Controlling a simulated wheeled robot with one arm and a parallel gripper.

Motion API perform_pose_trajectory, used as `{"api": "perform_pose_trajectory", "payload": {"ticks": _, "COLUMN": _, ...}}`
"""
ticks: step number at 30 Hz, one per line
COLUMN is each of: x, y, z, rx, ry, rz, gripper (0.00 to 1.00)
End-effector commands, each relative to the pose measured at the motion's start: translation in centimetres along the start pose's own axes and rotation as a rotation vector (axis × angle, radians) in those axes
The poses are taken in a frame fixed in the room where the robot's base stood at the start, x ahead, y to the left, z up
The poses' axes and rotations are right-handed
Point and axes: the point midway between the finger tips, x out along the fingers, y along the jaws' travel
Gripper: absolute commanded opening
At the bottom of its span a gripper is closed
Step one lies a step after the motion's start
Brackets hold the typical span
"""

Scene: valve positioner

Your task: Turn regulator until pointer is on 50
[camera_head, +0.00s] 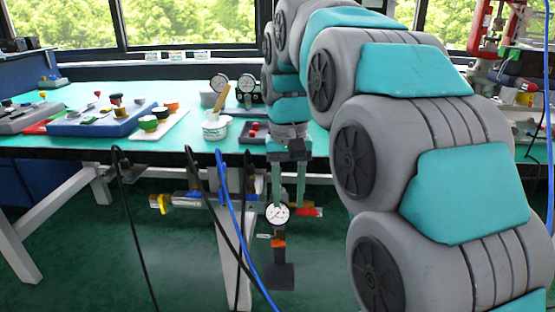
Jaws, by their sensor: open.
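A round white gauge (277,215) with a dark pointer hangs below the table's front edge, near the picture's middle. Its pointer and numbers are too small to read. An orange and black part (279,244) sits below the gauge, above a dark block (281,277); I cannot tell whether this is the regulator. My gripper (288,200) points down with two teal fingers apart, just above and beside the gauge. I see nothing held between the fingers. Whether a finger touches the gauge is not clear.
The teal table (230,144) carries two gauges, a white tub (215,130) and trays of knobs to the left. Black cables and a blue hose (237,215) hang in front, left of my gripper. A red part (309,211) lies right of the gauge. My arm covers the right side.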

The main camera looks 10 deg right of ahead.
Motion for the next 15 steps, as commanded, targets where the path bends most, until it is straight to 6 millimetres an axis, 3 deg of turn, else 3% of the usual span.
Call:
{"api": "perform_pose_trajectory", "payload": {"ticks": 1, "x": -2.0, "y": -0.3, "z": -1.6, "rx": 0.013, "ry": 0.012, "rz": -0.003, "gripper": 0.42}}
{"api": "perform_pose_trajectory", "payload": {"ticks": 6, "x": -5.6, "y": -1.0, "z": -5.1, "rx": 0.058, "ry": 0.031, "rz": -0.008, "gripper": 0.42}}
{"api": "perform_pose_trajectory", "payload": {"ticks": 15, "x": -8.0, "y": -1.5, "z": -7.7, "rx": 0.099, "ry": 0.045, "rz": -0.014, "gripper": 0.42}}
